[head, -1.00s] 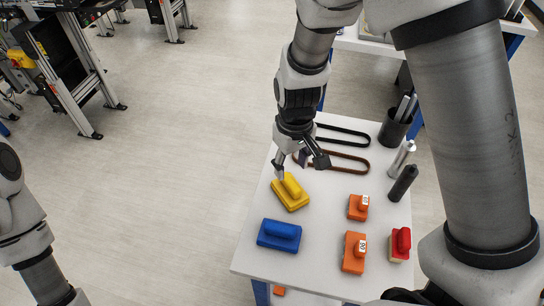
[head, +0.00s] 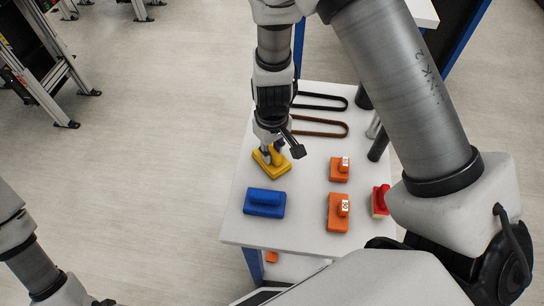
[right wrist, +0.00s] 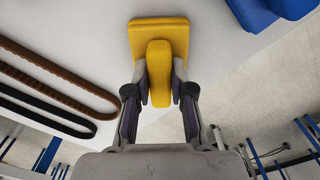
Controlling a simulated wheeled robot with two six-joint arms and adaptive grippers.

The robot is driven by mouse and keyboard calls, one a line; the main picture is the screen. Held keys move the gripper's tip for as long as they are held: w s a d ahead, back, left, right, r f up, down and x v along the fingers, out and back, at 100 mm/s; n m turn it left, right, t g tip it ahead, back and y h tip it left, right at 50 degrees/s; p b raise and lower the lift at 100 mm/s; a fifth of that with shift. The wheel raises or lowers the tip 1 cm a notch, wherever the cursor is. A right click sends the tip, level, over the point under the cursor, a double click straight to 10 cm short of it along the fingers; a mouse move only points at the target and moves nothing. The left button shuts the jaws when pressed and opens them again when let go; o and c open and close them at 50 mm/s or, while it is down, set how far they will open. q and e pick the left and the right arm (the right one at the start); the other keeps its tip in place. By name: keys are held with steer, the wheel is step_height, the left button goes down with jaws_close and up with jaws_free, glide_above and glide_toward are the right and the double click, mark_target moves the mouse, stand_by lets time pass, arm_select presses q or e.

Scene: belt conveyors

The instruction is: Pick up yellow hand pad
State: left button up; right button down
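The yellow hand pad (head: 259,166) lies on the white table, near its left edge, with its raised handle up. My right gripper (head: 270,157) is down over it from above and partly covers the handle. In the right wrist view the pad (right wrist: 175,38) shows its flat base, and its handle sits between the two fingertips of my right gripper (right wrist: 160,80). Both fingertips appear to touch the handle's sides, so the gripper looks shut on it. The pad still appears to rest on the table.
A blue pad (head: 265,203) lies just in front of the yellow one. Two orange pads (head: 338,212) and a red one (head: 381,200) lie to the right. A brown belt (head: 320,134) and a black belt (head: 322,108) lie behind. Floor left of the table is clear.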

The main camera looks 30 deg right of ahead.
mark_target(272, 150)
step_height(272, 150, up, 10)
steer(key=shift+w+f, duration=0.1)
steer(key=shift+w, duration=0.05)
stand_by(0.5)
